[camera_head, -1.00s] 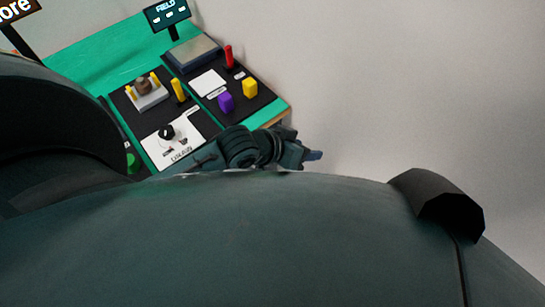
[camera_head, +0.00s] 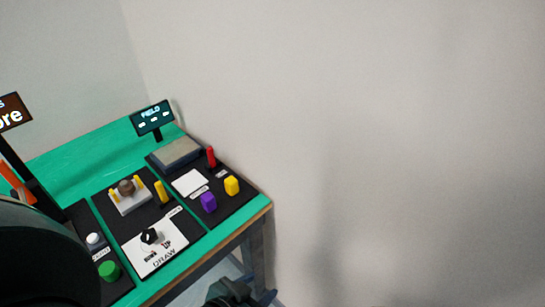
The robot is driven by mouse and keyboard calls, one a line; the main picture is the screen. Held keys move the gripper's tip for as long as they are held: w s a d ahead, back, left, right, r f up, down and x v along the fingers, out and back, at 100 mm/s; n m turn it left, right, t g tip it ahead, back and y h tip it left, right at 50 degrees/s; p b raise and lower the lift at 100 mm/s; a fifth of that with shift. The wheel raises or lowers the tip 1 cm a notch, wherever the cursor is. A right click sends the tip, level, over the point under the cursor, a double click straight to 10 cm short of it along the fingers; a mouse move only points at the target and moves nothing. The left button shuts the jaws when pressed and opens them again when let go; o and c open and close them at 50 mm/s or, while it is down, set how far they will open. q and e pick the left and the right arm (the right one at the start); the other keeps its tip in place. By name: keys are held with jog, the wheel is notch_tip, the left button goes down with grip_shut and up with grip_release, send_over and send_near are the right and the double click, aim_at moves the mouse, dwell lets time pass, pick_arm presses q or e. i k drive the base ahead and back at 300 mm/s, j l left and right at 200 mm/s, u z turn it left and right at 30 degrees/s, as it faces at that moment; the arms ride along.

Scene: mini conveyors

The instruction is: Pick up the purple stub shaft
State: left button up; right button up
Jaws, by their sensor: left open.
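The purple stub shaft (camera_head: 208,202) stands on a black mat on the green-topped table, near the table's right front edge. It looks like a short purple block, fully in view. My left gripper (camera_head: 262,297) is at the bottom edge of the picture, in front of and below the table edge, well apart from the shaft. It is open, only partly in view, and holds nothing that I can see. My right gripper is not in view.
My dark arm covers the lower left.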

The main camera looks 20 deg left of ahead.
aim_at(209, 201)
jog(key=u, duration=0.4)
jog(key=k+l+u, duration=0.1)
jog(key=u, duration=0.3)
jog(key=k+u, duration=0.15)
jog(key=u, duration=0.25)
